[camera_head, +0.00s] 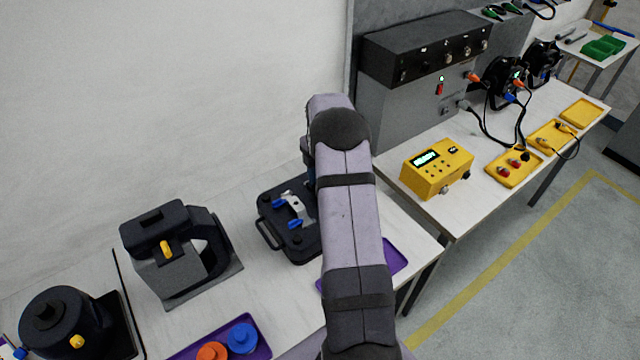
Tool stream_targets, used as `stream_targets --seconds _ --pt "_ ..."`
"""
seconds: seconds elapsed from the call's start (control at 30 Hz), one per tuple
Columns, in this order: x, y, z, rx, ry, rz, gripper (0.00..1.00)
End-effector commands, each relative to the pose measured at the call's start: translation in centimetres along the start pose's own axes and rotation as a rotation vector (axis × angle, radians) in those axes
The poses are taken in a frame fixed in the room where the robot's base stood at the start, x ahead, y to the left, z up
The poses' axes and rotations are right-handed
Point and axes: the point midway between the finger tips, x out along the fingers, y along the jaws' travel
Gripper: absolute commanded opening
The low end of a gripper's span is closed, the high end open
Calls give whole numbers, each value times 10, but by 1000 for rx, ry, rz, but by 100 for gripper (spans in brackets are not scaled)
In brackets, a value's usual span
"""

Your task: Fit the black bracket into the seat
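My arm rises through the middle of the view and hides its own far end, so my gripper is not visible. A black fixture (268,222) with a carry handle lies on the near table just left of my arm. It has blue clamps (295,223) and a silver curved piece in its middle, and its right side is hidden behind my arm. It may hold the seat, but I cannot tell. I cannot pick out a separate loose black bracket; one may be behind my arm.
A grey and black machine (160,270) with a yellow lever and a round black device (60,315) stand at left. A purple tray (258,325) holds orange and blue round parts; another purple tray (392,258) is partly hidden. The right table carries a yellow tester (437,168), yellow trays, lamps and cables.

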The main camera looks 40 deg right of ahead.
Motion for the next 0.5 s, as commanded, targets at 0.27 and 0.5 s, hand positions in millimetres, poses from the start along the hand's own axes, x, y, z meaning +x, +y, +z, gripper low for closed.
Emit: stream_targets --seconds 0.27,0.5 --pt "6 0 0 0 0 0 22" --pt "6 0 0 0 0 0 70"
